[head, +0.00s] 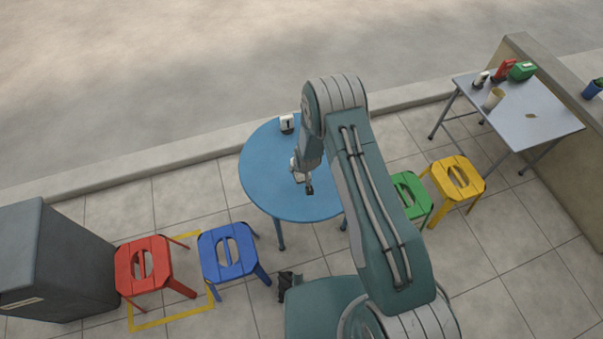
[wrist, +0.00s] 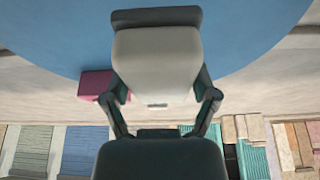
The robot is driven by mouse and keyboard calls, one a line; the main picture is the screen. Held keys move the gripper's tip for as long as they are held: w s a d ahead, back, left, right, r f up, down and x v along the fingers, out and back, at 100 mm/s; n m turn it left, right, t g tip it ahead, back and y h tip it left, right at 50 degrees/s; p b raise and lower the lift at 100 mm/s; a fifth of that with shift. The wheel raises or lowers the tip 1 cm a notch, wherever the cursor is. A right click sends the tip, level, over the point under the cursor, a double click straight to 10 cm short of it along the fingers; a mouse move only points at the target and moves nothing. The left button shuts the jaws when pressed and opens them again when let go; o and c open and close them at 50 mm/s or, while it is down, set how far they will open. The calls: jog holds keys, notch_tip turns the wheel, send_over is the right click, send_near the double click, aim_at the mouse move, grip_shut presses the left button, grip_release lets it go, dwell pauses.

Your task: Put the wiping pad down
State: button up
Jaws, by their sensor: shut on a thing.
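My gripper (head: 307,186) reaches over the round blue table (head: 265,180) in the head view, pointing down. In the wrist view my gripper (wrist: 158,98) has its dark fingers on both sides of a wide pale grey block (wrist: 157,62) with a dark far edge. This block appears to be the wiping pad, held between the fingers. The blue table top also shows behind it in the wrist view (wrist: 50,30). The head view is too small to tell whether the pad touches the table.
A maroon block (wrist: 95,83) shows beside the left finger, partly hidden. Red (head: 142,265), blue (head: 229,250), green (head: 411,192) and yellow (head: 456,178) stools stand around. A grey side table (head: 535,110) is at right.

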jog(key=shift+d+r, duration=0.1)
jog(key=shift+d, duration=0.35)
jog(key=shift+a, duration=0.1)
